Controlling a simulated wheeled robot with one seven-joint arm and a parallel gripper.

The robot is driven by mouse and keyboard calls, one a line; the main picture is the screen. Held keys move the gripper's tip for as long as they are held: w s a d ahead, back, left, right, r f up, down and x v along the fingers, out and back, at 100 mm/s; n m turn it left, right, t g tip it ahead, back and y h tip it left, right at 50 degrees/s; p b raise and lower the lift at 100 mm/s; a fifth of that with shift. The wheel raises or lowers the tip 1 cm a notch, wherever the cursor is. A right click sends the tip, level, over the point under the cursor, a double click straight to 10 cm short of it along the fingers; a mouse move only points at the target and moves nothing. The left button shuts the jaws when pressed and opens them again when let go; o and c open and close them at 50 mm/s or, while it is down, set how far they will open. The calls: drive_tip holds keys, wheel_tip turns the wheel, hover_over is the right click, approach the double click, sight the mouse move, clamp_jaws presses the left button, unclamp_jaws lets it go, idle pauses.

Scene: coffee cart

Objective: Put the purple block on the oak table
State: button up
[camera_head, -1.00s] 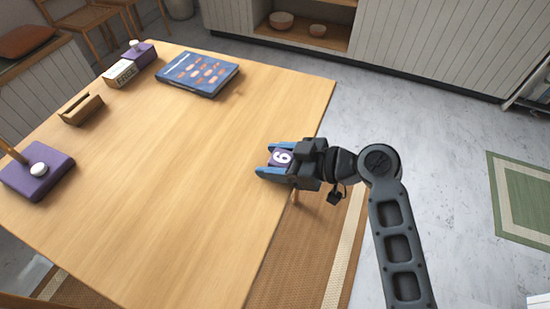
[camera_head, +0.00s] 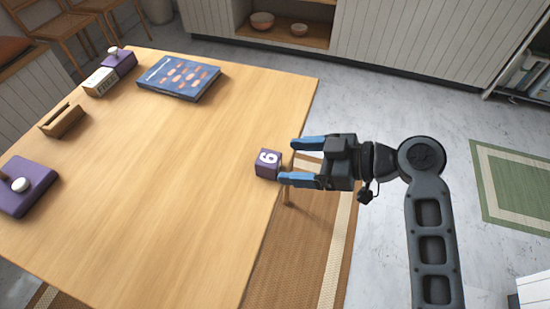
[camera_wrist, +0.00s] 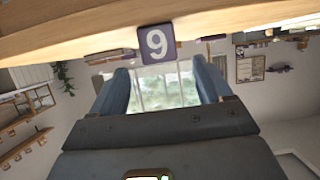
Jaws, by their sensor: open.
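The purple block (camera_head: 268,164), marked with a white number, sits on the oak table (camera_head: 170,180) close to its right edge. The block also shows in the wrist view (camera_wrist: 157,44), beyond the fingers, against the table (camera_wrist: 60,40). My gripper (camera_head: 296,162) is open, with its two blue fingers spread. It is just right of the block, at the table's edge, and the fingers are clear of the block's sides. Nothing is between the fingers.
A blue book (camera_head: 179,77), a small light box (camera_head: 101,81), purple items (camera_head: 119,62), a wooden holder (camera_head: 62,120) and a purple base with a white knob (camera_head: 28,186) stand along the table's far and left sides. The table's middle is clear.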

drive_tip(key=shift+v, duration=1.85)
drive_tip(key=s+d+f+m+t+h, duration=0.3)
drive_tip(key=s+f+m+t+h, duration=0.1)
drive_tip(key=s+f+m, duration=0.4)
drive_tip(key=s+d+m+t+h, duration=0.1)
drive_tip(key=s+d+h, duration=0.3)
drive_tip(key=s, duration=0.5)
drive_tip(key=s+d+r+m+t+h, duration=0.1)
drive_tip(key=s+d+m+t+h, duration=0.1)
drive_tip(key=s, duration=0.7)
drive_tip(key=d+m+h, duration=0.1)
drive_tip(key=d+m, duration=0.1)
drive_tip(key=shift+d+m+t+h, duration=0.25)
drive_tip(key=shift+m+t+h, duration=0.05)
drive_tip(key=shift+h, duration=0.1)
drive_tip(key=s+r+t, duration=0.1)
drive_tip(key=s+r, duration=0.1)
drive_tip(key=r, duration=0.1)
drive_tip(key=s+r, duration=0.2)
drive_tip(key=r, duration=0.2)
drive_tip(key=s+d+r+t, duration=0.1)
drive_tip(key=s+r, duration=0.2)
drive_tip(key=shift+s+r+t+h, duration=0.1)
drive_tip(key=shift+r+t+h, duration=0.1)
drive_tip(key=shift+t+h, duration=0.15)
drive_tip(key=shift+s+r, duration=0.15)
drive_tip(key=shift+r, duration=0.2)
